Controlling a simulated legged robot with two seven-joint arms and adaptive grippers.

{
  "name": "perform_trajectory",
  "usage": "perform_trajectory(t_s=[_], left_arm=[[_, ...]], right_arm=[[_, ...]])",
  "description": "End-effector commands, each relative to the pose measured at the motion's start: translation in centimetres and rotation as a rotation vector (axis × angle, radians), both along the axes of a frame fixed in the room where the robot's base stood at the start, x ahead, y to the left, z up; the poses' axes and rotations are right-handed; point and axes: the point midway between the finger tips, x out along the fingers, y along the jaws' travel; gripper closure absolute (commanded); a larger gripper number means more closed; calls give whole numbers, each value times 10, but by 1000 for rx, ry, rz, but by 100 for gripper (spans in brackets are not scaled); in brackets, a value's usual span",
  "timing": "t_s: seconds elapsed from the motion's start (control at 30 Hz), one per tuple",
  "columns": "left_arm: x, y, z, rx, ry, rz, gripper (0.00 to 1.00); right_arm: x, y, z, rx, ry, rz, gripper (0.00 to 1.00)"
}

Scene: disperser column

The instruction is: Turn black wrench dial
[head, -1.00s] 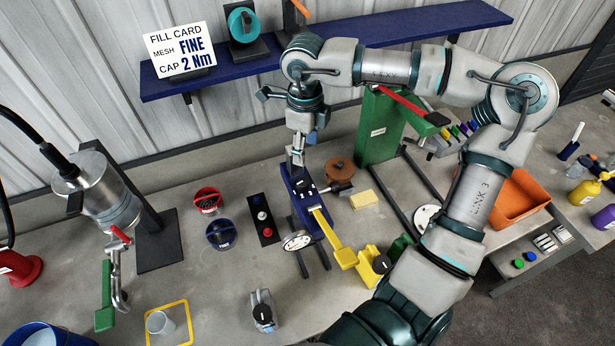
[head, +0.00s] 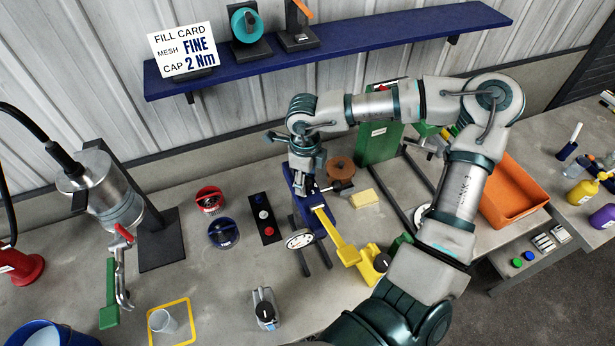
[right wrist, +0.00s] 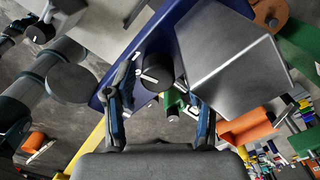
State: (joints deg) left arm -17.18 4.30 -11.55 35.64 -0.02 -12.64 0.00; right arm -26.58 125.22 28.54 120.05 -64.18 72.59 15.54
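A black dial with a white mark (right wrist: 156,70) shows on a blue body (right wrist: 195,20) in the right wrist view. In the head view, the blue body (head: 298,208) with a yellow lever (head: 328,222) stands on the bench, and my gripper hides its top. My right gripper (head: 303,190) points down at that top. In the right wrist view my right gripper (right wrist: 155,78) has its fingers spread, with the black dial between the tips. I cannot tell whether the tips touch it. My left gripper is not in view.
A grey box-like part (right wrist: 225,65) sits beside the dial. A yellow block (head: 363,198) and green stand (head: 378,142) are to the right. The front bench is partly clear.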

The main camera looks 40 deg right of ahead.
Motion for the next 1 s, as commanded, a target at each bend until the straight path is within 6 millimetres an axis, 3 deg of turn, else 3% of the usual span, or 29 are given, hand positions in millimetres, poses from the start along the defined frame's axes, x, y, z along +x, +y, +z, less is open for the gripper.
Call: perform_trajectory(t_s=[0.03,0.2,0.67,1.0], left_arm=[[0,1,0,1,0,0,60],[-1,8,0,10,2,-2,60],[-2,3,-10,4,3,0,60],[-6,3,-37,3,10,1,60]], right_arm=[[0,0,0,0,0,0,63],[0,-3,-1,6,1,0,100],[-2,-7,-4,4,3,64,100],[-2,-7,-6,2,5,318,100]])
